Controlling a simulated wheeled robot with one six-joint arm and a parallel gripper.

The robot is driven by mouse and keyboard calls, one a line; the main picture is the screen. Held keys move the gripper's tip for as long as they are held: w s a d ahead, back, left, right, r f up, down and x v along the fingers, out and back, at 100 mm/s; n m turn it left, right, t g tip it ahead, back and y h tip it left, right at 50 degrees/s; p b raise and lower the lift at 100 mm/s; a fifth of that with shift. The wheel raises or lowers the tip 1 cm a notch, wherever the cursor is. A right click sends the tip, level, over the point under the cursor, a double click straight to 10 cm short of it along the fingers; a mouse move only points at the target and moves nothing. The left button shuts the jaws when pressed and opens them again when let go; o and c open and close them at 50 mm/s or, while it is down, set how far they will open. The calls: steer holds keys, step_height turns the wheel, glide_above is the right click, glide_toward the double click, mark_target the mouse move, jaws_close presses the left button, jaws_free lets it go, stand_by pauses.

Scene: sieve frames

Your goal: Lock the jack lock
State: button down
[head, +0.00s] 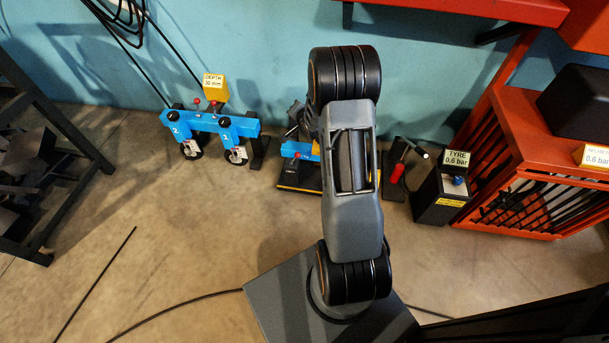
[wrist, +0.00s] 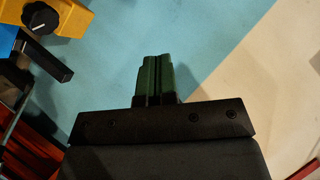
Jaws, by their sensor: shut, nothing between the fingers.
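My gripper (wrist: 156,78) shows in the wrist view with its two green fingers together and nothing between them. Blue wall and pale floor lie beyond the fingertips. A yellow block with a black knob (wrist: 40,24) and a black bar (wrist: 48,62) beside a blue part are at the upper left, apart from the fingers. In the head view my arm covers much of a blue unit on a dark, yellow-edged base (head: 299,187), and my fingers cannot be made out. I cannot tell which part is the jack lock, or its state.
A blue frame with small wheels (head: 208,125) stands left, near a yellow DEPTH sign (head: 214,86). A red-handled stand (head: 397,174) and a black TYRE box (head: 440,197) are right, beside a red rack (head: 520,140). Cables cross the open floor in front.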

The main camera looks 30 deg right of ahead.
steer(key=s+d+f+m+t+b, duration=0.1)
steer(key=d+f+m+t+b, duration=0.2)
steer(key=f, duration=0.9)
steer(key=s+d+f+m+b, duration=0.15)
steer(key=f+b, duration=0.35)
steer(key=f, duration=0.6)
steer(key=s+d+f+m+t+b, duration=0.1)
steer(key=s+f+m+t+b, duration=0.2)
steer(key=f, duration=1.1)
steer(key=s+m+b, duration=0.2)
steer(key=s+b, duration=0.1)
steer(key=shift+s+t, duration=0.25)
steer(key=shift+t, duration=0.15)
steer(key=shift+d, duration=0.1)
